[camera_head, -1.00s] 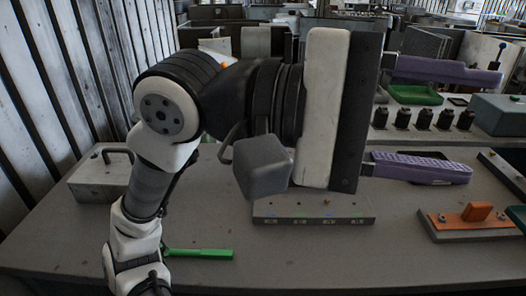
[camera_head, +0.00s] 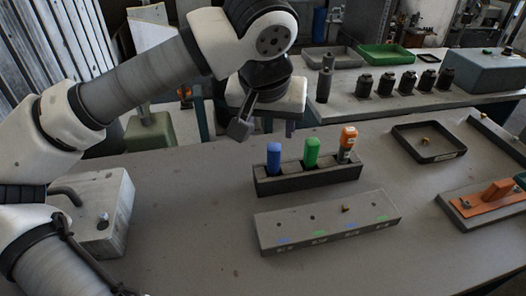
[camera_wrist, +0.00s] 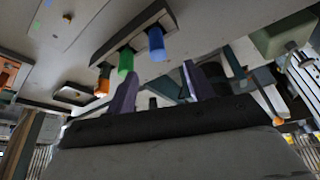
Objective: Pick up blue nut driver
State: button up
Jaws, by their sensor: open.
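The blue nut driver (camera_head: 273,157) stands upright at the left end of a dark rack (camera_head: 310,182) on the table. A green-handled driver (camera_head: 311,152) and an orange-and-white one (camera_head: 346,143) stand beside it. The blue driver also shows in the wrist view (camera_wrist: 156,43), beyond and between my fingertips. My gripper (camera_wrist: 161,70) is open and empty, with two purple fingers apart. In the head view its body hangs behind and above the rack, touching nothing that I can see; its fingers are mostly hidden there.
A grey block (camera_head: 325,225) with holes and coloured marks lies in front of the rack. A grey box with a handle (camera_head: 100,215) is at left. A dark tray (camera_head: 430,143) and an orange fixture (camera_head: 492,197) are at right. The table's front middle is clear.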

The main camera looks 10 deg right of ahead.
aim_at(274, 157)
jog(key=p+x, duration=0.1)
jog(key=x, duration=0.7)
jog(key=shift+d, duration=0.1)
jog(key=shift+p+x, duration=0.85)
jog(key=shift+x, duration=1.85)
jog(key=shift+d, duration=0.1)
jog(key=shift+c, duration=0.2)
grip_shut()
notch_tip(274, 157, up, 20)
jog(key=b, duration=0.2)
